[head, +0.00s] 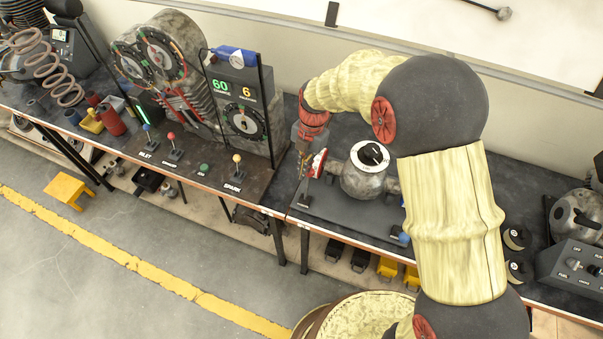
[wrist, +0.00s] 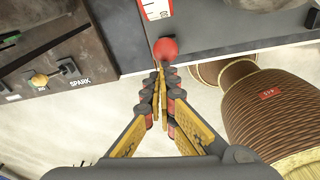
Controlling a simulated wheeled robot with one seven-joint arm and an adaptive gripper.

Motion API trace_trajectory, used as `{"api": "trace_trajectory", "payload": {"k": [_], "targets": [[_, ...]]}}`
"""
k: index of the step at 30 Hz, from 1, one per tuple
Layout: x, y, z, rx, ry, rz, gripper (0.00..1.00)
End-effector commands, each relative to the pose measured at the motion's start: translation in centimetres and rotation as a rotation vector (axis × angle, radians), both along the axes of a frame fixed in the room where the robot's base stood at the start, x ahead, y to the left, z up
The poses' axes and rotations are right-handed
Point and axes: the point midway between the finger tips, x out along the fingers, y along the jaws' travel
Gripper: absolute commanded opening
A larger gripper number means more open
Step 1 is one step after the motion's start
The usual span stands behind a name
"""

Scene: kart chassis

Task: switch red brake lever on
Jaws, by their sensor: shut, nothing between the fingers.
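The brake lever's round red knob (wrist: 165,50) shows in the wrist view just beyond my fingertips. Whether they touch it I cannot tell. A white scale plate with a red mark (wrist: 156,8) stands behind the knob; in the head view a red and white plate (head: 319,162) shows beside my gripper. My gripper (head: 303,168) points down over the front of the dark bench plate, above a small dark base (head: 304,201). Its fingers (wrist: 160,76) are shut together and empty. The lever's shaft is mostly hidden by my fingers.
A grey machine with a round black-and-white dial (head: 370,155) stands right of my gripper. To the left is the panel with the yellow SPARK lever (head: 237,166) and a red-knobbed lever (head: 172,143). A brown ribbed drum (wrist: 270,115) stands below the bench edge.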

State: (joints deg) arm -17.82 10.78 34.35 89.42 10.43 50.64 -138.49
Motion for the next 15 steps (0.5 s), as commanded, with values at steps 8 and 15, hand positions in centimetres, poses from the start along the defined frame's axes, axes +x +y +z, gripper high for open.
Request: {"api": "trace_trajectory", "payload": {"k": [8,15], "targets": [[0.92,-0.32,-0.09,0.000,-0.013,0.000,0.00],[0.67,-0.33,-0.25,-0.001,-0.006,0.000,0.00]]}}
